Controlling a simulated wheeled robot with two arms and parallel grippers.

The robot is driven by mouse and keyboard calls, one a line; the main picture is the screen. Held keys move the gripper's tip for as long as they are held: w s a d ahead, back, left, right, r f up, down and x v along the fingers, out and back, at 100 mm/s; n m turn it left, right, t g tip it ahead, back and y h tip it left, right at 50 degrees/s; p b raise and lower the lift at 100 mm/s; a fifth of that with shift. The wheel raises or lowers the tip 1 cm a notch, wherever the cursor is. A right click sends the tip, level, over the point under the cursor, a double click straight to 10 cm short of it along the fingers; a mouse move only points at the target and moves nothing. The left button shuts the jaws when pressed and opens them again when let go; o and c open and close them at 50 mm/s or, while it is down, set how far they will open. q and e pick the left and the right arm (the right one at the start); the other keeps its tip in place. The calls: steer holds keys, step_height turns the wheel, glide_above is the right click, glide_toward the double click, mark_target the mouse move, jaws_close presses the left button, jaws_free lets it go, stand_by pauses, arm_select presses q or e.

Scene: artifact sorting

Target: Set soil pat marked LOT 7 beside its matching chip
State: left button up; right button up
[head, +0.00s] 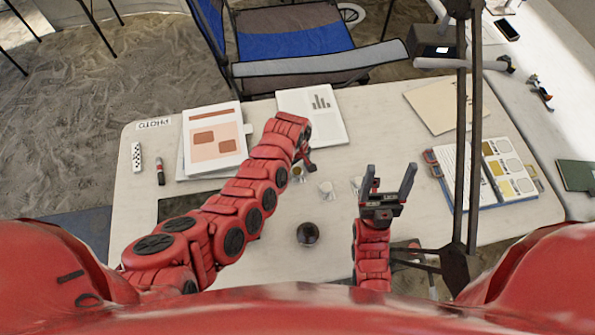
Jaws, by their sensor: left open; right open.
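A dark round object (307,234) sits on the table between my arms; I cannot tell whether it is a soil pat, and no LOT 7 mark is readable. Small pale pieces, one at the centre (327,189) and one by the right gripper (355,184), lie on the table; their marks are too small to read. An open booklet with coloured chips (510,168) lies at the right. My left gripper (307,166) is open above the table by a small tan piece (298,174), its fingers partly hidden. My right gripper (388,180) is open and empty, fingers pointing away from me.
Papers (214,140) and a chart sheet (312,113) lie at the table's back left. A tan folder (440,106) lies at the back right. A scale bar (136,156) and a marker (160,171) are at the left. A dark pole (467,130) rises before the booklet.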

mark_target(297, 170)
arm_select(q)
jaws_close()
stand_by(0.4)
steer(key=shift+r, duration=0.15)
steer(key=shift+d+r, duration=0.1)
steer(key=shift+r, duration=0.45)
steer(key=w+a+r+m+b, duration=0.2)
steer(key=w+r, duration=0.3)
steer(key=r, duration=0.5)
steer(key=w+a+r+m+b, duration=0.25)
steer(key=w+r, duration=0.25)
steer(key=r, duration=0.5)
steer(key=a+r+m+b, duration=0.1)
steer(key=a+r+m, duration=0.2)
steer(key=a+r, duration=0.6)
steer(key=a, duration=0.3)
steer(key=shift+b, duration=0.4)
